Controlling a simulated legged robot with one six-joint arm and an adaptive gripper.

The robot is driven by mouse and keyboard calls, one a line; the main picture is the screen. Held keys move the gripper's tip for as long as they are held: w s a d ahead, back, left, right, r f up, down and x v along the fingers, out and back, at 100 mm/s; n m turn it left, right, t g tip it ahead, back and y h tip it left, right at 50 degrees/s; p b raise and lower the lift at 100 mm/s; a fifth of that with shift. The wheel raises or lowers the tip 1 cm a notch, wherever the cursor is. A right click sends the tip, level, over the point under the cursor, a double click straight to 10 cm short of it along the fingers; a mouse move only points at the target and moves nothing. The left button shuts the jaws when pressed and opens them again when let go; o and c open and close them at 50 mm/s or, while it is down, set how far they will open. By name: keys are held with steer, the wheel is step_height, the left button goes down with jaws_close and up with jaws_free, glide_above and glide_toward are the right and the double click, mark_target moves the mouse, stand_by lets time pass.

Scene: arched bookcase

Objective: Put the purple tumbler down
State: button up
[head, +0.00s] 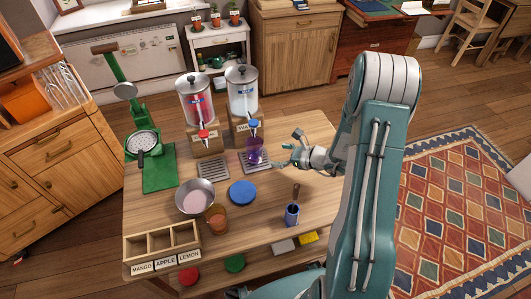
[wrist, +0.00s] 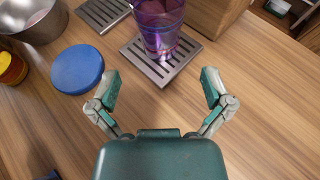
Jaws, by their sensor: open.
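The purple tumbler (head: 255,151) stands on the metal drip tray (head: 246,165) below the blue tap of the right-hand dispenser. In the wrist view the tumbler (wrist: 159,27) is upright on the slatted drip tray (wrist: 142,66), its top cut off by the picture edge. My gripper (head: 284,155) is to the right of the tumbler in the head view. In the wrist view my gripper (wrist: 160,85) has its two fingers spread wide, with bare wood between them. The tumbler is beyond the fingertips, and nothing is held.
Two dispensers, one red (head: 196,100) and one clear (head: 242,92), stand at the back. A blue disc (head: 242,192), a metal bowl (head: 194,196), an amber cup (head: 216,219) and a dark blue cup (head: 292,214) are nearer. A wooden divided box (head: 163,243) is front left.

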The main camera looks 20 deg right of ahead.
steer(key=shift+v, duration=1.05)
steer(key=shift+s+r, duration=0.1)
steer(key=shift+r, duration=0.1)
steer(key=s+a+r+n+g+h, duration=0.1)
steer(key=s+a+r+n+g, duration=0.35)
steer(key=r+n, duration=0.35)
steer(key=s+a+r+n+g, duration=0.3)
steer(key=s+a+r+n, duration=0.3)
steer(key=r+n, duration=0.15)
steer(key=s+d+r+n+t+h, duration=0.2)
steer(key=s+r+n+t+h, duration=0.1)
steer(key=s+r+n+h, duration=0.5)
steer(key=s+r+n, duration=0.3)
steer(key=s, duration=0.1)
steer(key=shift+s+d+t, duration=0.3)
steer(key=shift+s+t, duration=0.05)
